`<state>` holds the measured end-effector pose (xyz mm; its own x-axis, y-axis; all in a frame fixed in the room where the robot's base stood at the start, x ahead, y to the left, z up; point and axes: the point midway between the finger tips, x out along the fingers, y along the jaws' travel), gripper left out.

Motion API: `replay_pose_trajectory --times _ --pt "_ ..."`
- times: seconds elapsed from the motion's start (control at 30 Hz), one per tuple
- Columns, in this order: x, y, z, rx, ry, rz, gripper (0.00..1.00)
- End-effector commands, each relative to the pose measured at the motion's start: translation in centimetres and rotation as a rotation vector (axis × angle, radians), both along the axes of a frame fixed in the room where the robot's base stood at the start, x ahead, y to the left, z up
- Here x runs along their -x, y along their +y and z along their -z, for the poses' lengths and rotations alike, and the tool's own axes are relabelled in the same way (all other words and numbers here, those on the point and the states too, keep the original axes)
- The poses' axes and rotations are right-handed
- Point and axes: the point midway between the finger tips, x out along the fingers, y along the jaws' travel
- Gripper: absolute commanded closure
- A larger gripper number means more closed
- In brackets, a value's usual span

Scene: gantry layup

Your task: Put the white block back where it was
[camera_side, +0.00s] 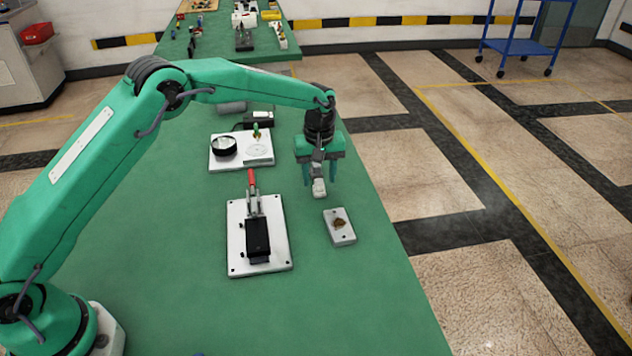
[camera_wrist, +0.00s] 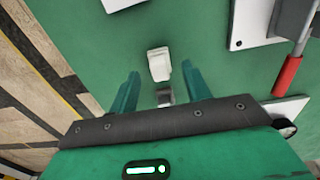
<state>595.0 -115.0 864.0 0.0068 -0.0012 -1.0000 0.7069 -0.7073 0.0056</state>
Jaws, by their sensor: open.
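The white block (camera_side: 319,188) is small and pale and is below my gripper (camera_side: 319,180) in the side view. In the wrist view the white block (camera_wrist: 159,64) shows against the green table top, just ahead of the fingertips. My gripper (camera_wrist: 160,82) is open, with its two green fingers apart and nothing clamped between them. A small grey piece (camera_wrist: 165,97) shows between the fingers; I cannot tell what it is. Whether the block touches the table is hard to tell.
A clamp fixture with a red handle (camera_side: 252,181) stands on a white plate (camera_side: 238,216) left of the block. A small white plate with a brown piece (camera_side: 339,238) lies nearer the camera. Another plate (camera_side: 228,163) bears a black ring (camera_side: 224,146). The table's right edge is close.

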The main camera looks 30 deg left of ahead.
Motion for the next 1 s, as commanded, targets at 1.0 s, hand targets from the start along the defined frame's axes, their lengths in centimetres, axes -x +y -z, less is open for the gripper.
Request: replay_pose_trajectory --times 1.0 --pt "0.0 0.0 -9.3 0.000 -0.001 0.000 0.52"
